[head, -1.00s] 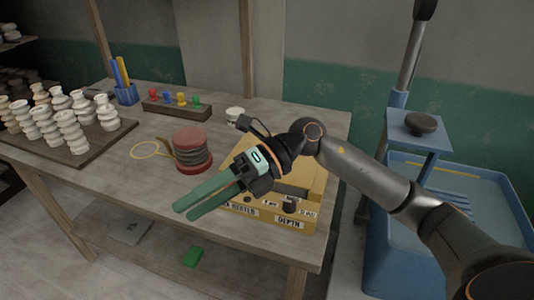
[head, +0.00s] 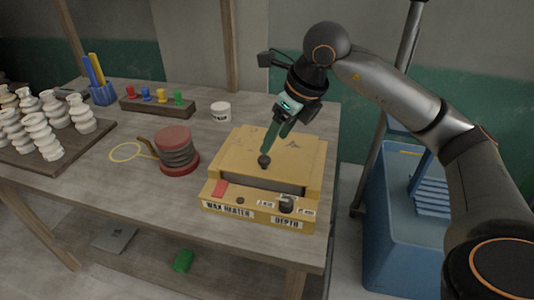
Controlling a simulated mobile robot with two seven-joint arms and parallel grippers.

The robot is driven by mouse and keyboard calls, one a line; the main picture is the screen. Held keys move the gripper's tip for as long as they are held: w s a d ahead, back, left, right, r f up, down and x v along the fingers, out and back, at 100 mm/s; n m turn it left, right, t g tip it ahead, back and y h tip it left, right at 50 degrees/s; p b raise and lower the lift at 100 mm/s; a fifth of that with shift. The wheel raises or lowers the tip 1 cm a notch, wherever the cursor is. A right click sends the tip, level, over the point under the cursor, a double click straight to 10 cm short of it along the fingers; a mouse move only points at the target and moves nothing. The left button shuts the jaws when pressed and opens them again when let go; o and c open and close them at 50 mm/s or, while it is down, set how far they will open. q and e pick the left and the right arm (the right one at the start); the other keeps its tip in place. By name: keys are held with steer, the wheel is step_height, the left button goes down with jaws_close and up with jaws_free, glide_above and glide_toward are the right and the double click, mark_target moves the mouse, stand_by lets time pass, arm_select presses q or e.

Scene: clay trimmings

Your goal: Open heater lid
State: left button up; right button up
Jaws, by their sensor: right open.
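The yellow wax heater (head: 257,217) sits near the front right corner of the wooden table, with labels reading WAX HEATER and DEPTH on its front. Its yellow lid (head: 299,160) lies down over the body, with a dark gap along the front. A dark round knob (head: 264,161) stands on the lid near its front edge. My right gripper (head: 267,149) points down at the knob, its green fingertips right at it. It is open; I cannot tell whether the fingers touch the knob. My left gripper is out of view.
Left of the heater stands a stack of dark discs with red ends (head: 177,152). Behind are a white jar (head: 220,112) and a rack of coloured pegs (head: 158,107). White clay pieces crowd a board (head: 73,146) at left. A blue basin (head: 388,220) stands right of the table.

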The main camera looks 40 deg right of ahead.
mark_target(265, 158)
steer(key=x, duration=0.6)
steer(key=shift+w+a+f, duration=0.1)
steer(key=shift+w+f, duration=0.1)
steer(key=shift+f, duration=0.05)
jaws_close()
stand_by(1.2)
